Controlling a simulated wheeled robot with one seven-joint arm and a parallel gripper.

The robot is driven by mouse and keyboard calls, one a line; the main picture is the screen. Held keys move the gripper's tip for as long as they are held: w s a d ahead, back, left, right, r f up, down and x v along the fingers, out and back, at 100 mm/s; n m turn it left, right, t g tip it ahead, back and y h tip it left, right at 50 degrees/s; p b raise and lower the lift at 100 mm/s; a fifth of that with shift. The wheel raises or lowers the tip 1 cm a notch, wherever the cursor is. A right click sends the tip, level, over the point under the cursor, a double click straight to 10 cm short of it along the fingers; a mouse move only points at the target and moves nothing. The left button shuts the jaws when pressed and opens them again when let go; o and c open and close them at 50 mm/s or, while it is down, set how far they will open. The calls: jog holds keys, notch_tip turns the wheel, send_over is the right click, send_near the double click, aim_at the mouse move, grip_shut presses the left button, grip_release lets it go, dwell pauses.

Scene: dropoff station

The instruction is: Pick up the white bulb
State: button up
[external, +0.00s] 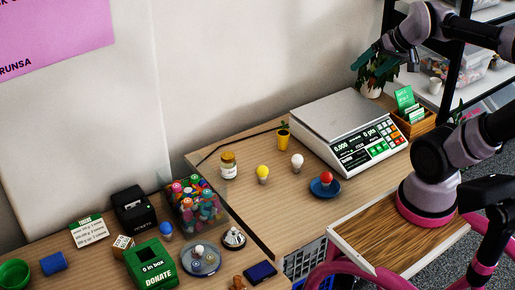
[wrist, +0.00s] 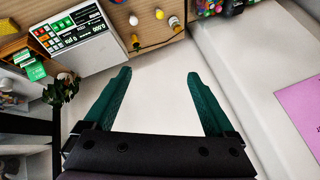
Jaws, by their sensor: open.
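The white bulb (external: 297,162) stands upright on the wooden table, between a yellow bulb (external: 263,173) and a red bulb (external: 325,178) on a blue saucer (external: 321,191). The white bulb also shows at the top of the wrist view (wrist: 134,20), with the yellow bulb (wrist: 159,14) beside it. My gripper (external: 364,57) is raised high near the wall, above and behind the scale, well away from the bulbs. In the wrist view its teal fingers (wrist: 158,75) are spread wide, with nothing between them.
A scale (external: 345,125) stands right of the white bulb. A yellow plant pot (external: 283,138) and a jar (external: 229,167) stand toward the back. A leafy plant (external: 375,70) is close to my gripper. The front left counter holds a green donation box (external: 152,265) and a bin of colourful figures (external: 196,208).

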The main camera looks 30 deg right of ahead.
jog(key=w+d+f+n+h, duration=0.2)
jog(key=w+d+f, duration=0.2)
jog(key=w, duration=0.5)
jog(key=w+d+f+n+h, duration=0.1)
jog(key=w+d+f, duration=0.35)
jog(key=w, duration=0.45)
jog(key=w+d+f+n, duration=0.2)
jog(key=w+f+n, duration=0.2)
jog(key=w+f, duration=0.7)
jog(key=n+t+y, duration=0.2)
jog(key=n+y, duration=0.1)
jog(key=y, duration=0.3)
send_over(298, 155)
jog(key=w+d, duration=0.2)
jog(key=d, duration=0.2)
notch_tip(298, 155, down, 21)
jog(key=a+f+y, duration=0.1)
jog(key=f, duration=0.1)
jog(key=s+a+f+t, duration=0.1)
jog(key=f, duration=0.1)
jog(key=s+a+f+n+y, duration=0.1)
jog(key=a+f, duration=0.1)
jog(key=shift+f+t+y, duration=0.3)
jog(key=shift+f+t, duration=0.05)
jog(key=shift+t, duration=0.05)
notch_tip(298, 155, down, 4)
jog(key=shift+f, duration=0.1)
notch_tip(298, 155, down, 3)
jog(key=shift+s, duration=0.1)
jog(key=shift+x, duration=1.5)
